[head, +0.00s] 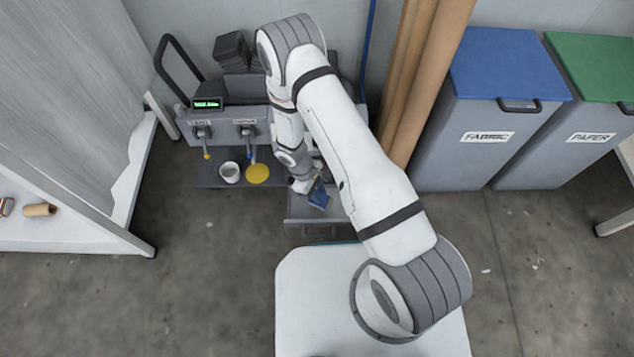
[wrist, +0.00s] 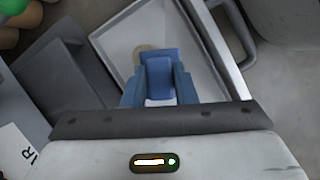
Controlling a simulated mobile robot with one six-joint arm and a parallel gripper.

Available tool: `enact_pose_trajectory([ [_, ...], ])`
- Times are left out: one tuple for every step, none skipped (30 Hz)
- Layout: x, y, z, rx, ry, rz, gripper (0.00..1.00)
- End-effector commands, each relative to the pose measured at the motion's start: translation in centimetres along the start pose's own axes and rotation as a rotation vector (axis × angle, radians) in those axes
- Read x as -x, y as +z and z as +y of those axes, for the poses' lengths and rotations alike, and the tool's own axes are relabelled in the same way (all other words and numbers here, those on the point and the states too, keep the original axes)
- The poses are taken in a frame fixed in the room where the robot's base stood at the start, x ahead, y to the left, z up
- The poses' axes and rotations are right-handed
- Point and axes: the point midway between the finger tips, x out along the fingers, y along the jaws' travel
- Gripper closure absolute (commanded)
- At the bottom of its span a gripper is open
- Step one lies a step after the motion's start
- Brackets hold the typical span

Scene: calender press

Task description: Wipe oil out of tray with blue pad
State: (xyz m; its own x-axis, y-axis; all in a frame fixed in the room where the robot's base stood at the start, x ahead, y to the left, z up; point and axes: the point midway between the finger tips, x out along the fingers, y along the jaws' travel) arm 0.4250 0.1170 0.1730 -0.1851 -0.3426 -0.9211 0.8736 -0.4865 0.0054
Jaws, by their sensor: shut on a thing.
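My gripper (head: 303,184) is shut on a blue pad (head: 318,195), low over the grey pull-out tray (head: 298,207) at the front of the machine. In the wrist view the blue pad (wrist: 158,78) is between the fingers and stands over the tray (wrist: 205,50). A tan oil patch (wrist: 143,52) shows on the tray floor just beyond the pad, partly hidden by it. I cannot tell whether the pad touches the floor. My arm hides part of the tray in the head view.
Brown tubes (head: 420,80) lean on the wall. The fabric bin (head: 495,130) and paper bin (head: 575,140) stand right. A workbench (head: 75,230) is at left.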

Motion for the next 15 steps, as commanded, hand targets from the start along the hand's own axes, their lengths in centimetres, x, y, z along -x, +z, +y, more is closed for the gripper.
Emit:
enact_pose_trajectory([
  [0.8, 0.3, 0.1, -0.001, 0.001, 0.002, 0.93],
  [1.0, 0.4, 0.1, -0.002, 0.0, 0.001, 0.93],
  [1.3, 0.6, 0.1, -0.002, 0.0, 0.001, 0.93],
  [1.6, 0.7, 0.1, -0.003, 0.0, 0.001, 0.93],
  [1.8, 0.8, 0.2, -0.003, 0.0, 0.001, 0.93],
  [2.1, 0.9, 0.2, -0.004, -0.001, 0.001, 0.93],
  [2.4, 1.1, 0.2, -0.004, -0.001, 0.001, 0.93],
  [2.6, 1.2, 0.2, -0.005, -0.001, 0.001, 0.93],
  [2.9, 1.3, 0.2, -0.005, -0.001, 0.001, 0.93],
  [3.2, 1.5, 0.3, -0.005, -0.002, 0.001, 0.93],
  [3.4, 1.6, 0.3, -0.006, -0.002, 0.001, 0.93],
  [3.8, 1.7, 0.3, -0.006, -0.002, 0.001, 0.93],
  [4.0, 1.9, 0.3, -0.007, -0.002, 0.001, 0.93],
  [4.3, 2.0, 0.3, -0.007, -0.002, 0.001, 0.93],
  [4.6, 2.1, 0.3, -0.008, -0.003, 0.001, 0.93],
])
